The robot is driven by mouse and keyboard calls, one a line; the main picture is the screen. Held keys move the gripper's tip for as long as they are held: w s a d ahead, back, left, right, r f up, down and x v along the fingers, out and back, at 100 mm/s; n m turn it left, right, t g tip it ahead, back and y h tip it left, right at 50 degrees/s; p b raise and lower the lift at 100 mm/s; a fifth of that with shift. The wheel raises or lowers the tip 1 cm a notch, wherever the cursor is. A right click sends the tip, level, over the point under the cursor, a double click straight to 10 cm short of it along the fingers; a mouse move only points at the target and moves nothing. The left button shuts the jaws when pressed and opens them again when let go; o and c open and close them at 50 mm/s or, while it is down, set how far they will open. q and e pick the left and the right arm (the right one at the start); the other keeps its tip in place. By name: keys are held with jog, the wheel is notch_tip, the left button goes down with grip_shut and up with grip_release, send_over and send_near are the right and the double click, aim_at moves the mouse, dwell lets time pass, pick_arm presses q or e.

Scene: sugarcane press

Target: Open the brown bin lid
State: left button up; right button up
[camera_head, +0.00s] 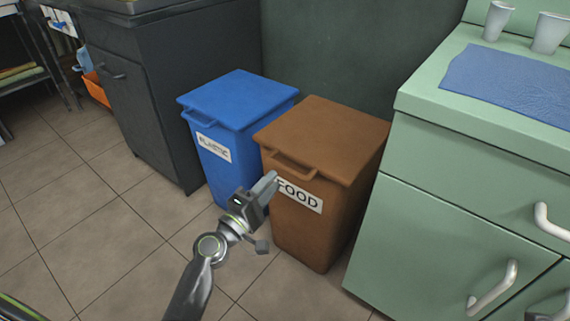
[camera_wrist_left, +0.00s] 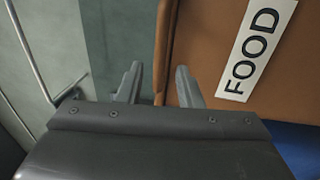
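The brown bin (camera_head: 310,235) with the FOOD label stands upright, and its lid (camera_head: 325,135) lies closed on top. A loop handle (camera_head: 288,165) sticks out from the lid's front edge. My left gripper (camera_head: 268,185) is just in front of the bin, by the label's left end and below the handle. In the left wrist view its two fingers (camera_wrist_left: 158,85) are apart with nothing held between them. The brown front with its label (camera_wrist_left: 252,50) fills the right side there. Contact with the bin cannot be told. A dark piece at the bottom right may be my right gripper (camera_head: 550,313), mostly cut off.
A blue bin (camera_head: 238,100) labelled PLASTIC stands close on the left. A green cabinet (camera_head: 440,240) with pale handles stands close on the right, with cups and a blue cloth (camera_head: 510,82) on top. A dark cabinet is behind left. Tiled floor (camera_head: 110,230) is clear at left.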

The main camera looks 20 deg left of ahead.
aim_at(285, 166)
pick_arm(q)
jog(key=x, duration=0.6)
jog(key=shift+w, duration=0.2)
grip_shut()
